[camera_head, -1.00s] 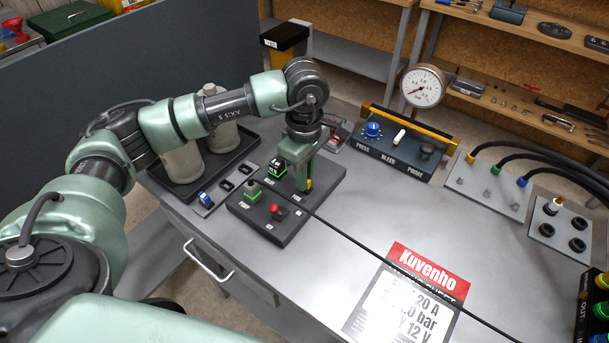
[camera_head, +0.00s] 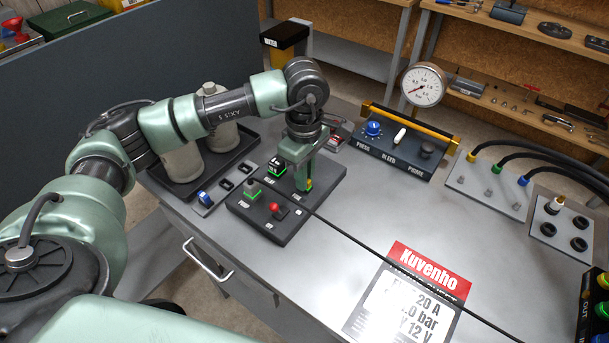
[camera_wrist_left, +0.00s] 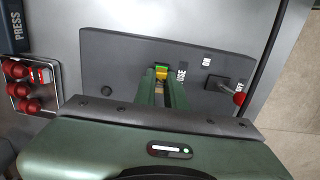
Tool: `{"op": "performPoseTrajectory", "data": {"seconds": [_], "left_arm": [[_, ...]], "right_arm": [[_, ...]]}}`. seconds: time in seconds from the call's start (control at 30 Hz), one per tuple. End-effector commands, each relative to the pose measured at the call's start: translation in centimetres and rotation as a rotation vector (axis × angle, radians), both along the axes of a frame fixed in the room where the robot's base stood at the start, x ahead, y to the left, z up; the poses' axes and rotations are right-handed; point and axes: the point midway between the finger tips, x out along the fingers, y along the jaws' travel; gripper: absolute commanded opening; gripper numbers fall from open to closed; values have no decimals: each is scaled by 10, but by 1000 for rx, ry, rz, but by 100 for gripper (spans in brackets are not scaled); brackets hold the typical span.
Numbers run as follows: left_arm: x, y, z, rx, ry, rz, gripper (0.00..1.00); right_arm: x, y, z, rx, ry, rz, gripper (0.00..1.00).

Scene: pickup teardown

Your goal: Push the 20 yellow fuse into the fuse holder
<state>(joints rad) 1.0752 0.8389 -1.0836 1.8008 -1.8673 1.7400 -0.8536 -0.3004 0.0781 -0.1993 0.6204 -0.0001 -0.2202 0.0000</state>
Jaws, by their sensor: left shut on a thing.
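The yellow fuse (camera_wrist_left: 161,73) shows between my left fingertips in the left wrist view, against a small green-edged holder on the dark panel (camera_wrist_left: 115,50). My left gripper (camera_head: 303,188) points down over the right part of this panel in the head view and is shut on the fuse. A sliver of yellow (camera_head: 309,184) shows at its fingertips there. The fingers hide most of the fuse holder, so I cannot tell how deep the fuse sits. My right gripper is not in view.
A blue fuse (camera_head: 204,198) stands in a strip at left. A black cable crosses the table. A sign (camera_head: 405,298) lies at the front right.

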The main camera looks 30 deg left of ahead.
Motion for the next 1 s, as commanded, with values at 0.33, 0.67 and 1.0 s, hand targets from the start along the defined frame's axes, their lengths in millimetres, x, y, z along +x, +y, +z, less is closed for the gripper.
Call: {"op": "performPoseTrajectory", "data": {"seconds": [0.33,0.67,1.0], "left_arm": [[-1,0,-1,0,3,0,37],[1,0,7,-1,-2,0,37],[1,0,61,0,-2,-1,37]], "right_arm": [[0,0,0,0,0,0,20],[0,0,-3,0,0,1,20],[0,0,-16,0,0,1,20]]}}
